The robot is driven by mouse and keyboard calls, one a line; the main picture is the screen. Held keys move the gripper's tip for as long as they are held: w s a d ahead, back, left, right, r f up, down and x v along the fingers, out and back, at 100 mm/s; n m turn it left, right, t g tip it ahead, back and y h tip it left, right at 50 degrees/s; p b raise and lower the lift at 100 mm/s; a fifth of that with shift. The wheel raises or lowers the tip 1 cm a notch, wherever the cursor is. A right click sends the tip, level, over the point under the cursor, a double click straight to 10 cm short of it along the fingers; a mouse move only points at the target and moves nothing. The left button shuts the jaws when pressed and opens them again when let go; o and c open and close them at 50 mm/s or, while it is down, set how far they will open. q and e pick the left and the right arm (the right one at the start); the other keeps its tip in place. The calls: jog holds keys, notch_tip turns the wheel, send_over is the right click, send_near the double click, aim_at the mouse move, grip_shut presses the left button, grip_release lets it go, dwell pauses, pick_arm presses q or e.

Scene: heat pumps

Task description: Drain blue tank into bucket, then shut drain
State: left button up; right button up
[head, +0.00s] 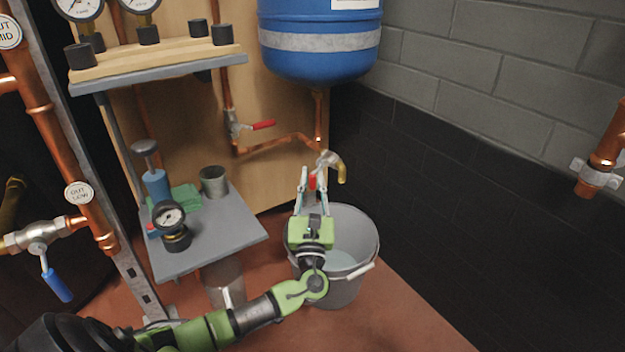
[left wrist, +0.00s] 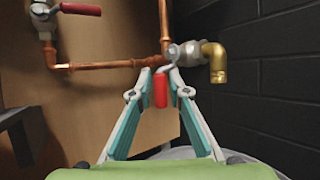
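The blue tank (head: 318,40) hangs at the top of the head view, its lower outlet joined to a copper pipe. Below it is the drain valve with a brass spout (head: 341,172), also in the left wrist view (left wrist: 216,62). Its red handle (left wrist: 161,90) hangs down. My left gripper (head: 312,178) is open, its fingers on either side of the red handle with small gaps; contact is not clear. The grey bucket (head: 371,232) stands on the floor below the spout, with pale liquid inside. No stream shows from the spout. My right gripper is out of view.
A second red-handled valve (head: 262,125) sits on the pipe to the left. A dark block wall stands close on the right. Floor right of the bucket is clear.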

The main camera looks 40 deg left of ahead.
pick_arm(q)
jog(key=shift+o, duration=0.3)
jog(key=v, duration=1.2)
